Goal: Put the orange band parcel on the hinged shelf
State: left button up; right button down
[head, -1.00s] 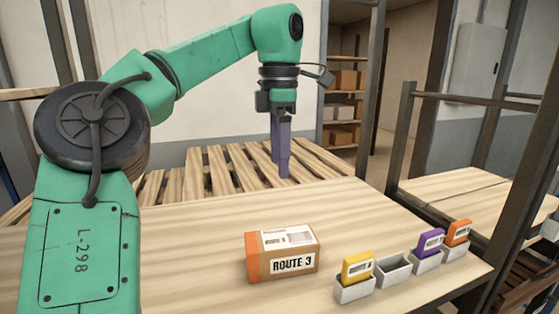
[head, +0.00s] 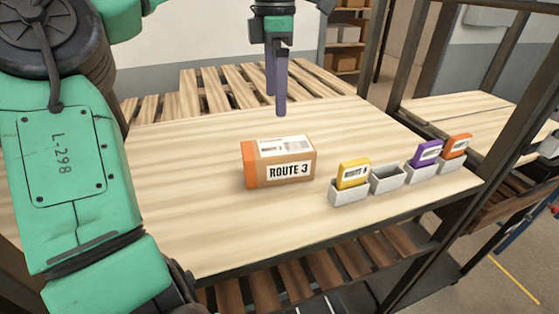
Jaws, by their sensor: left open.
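The orange band parcel (head: 279,161) is a brown box with an orange left end and a "ROUTE 3" label. It lies on the wooden table top (head: 200,225), near the middle. My left gripper (head: 277,103) has purple fingers pointing down. It is open and empty, above the table's far part, behind the parcel and apart from it. I cannot tell for sure which surface is the hinged shelf. My right gripper is not in view.
Small grey holders stand in a row right of the parcel, with yellow (head: 353,173), purple (head: 425,154) and orange (head: 456,146) cards; one holder (head: 387,178) is empty. A slatted wooden surface (head: 215,91) lies behind the table. Dark posts rise at the right.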

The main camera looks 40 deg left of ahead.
aim_at(278, 161)
pick_arm(q)
jog(key=f+p, duration=0.1)
jog(key=f, duration=0.4)
jog(key=f+p, duration=0.1)
jog(key=f, duration=0.4)
jog(key=f+p, duration=0.1)
jog(key=f, duration=0.4)
jog(key=shift+d+f+p, duration=0.25)
jog(key=shift+f+p, duration=0.05)
jog(key=shift+f, duration=0.3)
grip_shut()
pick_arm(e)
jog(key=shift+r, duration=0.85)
